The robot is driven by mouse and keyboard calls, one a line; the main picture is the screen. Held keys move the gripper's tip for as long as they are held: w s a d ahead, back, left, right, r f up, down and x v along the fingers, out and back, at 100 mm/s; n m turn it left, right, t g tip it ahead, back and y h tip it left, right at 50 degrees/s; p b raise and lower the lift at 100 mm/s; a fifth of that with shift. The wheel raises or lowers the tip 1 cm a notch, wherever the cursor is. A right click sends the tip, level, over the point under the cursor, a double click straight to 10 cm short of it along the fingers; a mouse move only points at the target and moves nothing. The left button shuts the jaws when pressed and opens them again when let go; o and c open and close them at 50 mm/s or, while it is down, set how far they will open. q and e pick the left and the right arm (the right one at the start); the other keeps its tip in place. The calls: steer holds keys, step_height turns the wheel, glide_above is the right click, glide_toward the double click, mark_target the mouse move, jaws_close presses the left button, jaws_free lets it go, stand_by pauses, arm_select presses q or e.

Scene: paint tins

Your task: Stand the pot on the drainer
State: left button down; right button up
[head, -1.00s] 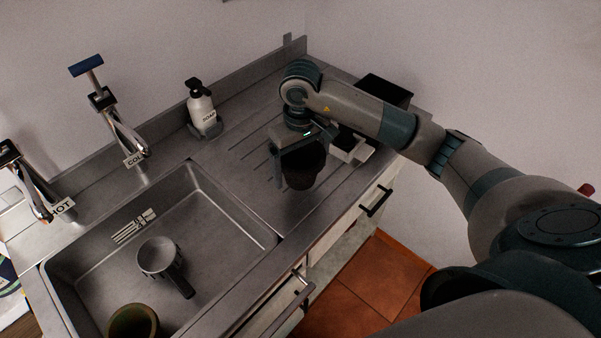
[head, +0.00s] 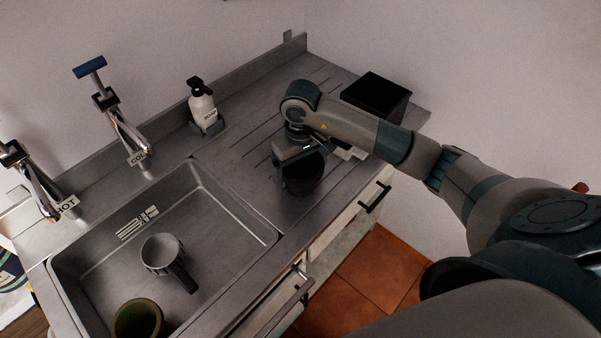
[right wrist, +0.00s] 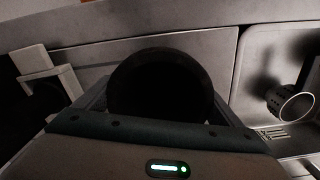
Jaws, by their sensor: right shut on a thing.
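A dark, round pot (head: 303,178) is at the drainer, upright or nearly so, with its open mouth facing up. In the right wrist view the pot (right wrist: 160,88) fills the space between the fingers as a black round shape. My right gripper (head: 300,168) is shut on the pot from above. The grooved drainer (head: 240,152) lies under and around it, to the right of the sink. I cannot tell whether the pot's base touches the drainer. My left gripper is not in view.
The sink (head: 215,243) holds a grey strainer-like cup (head: 162,252) and a greenish-brown pot (head: 138,320). A soap bottle (head: 202,104) stands behind the drainer. A black box (head: 375,97) sits at the right end. The drainer's left part is clear.

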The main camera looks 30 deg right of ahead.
steer(key=shift+f, duration=0.2)
steer(key=o, duration=0.9)
steer(key=shift+r, duration=0.1)
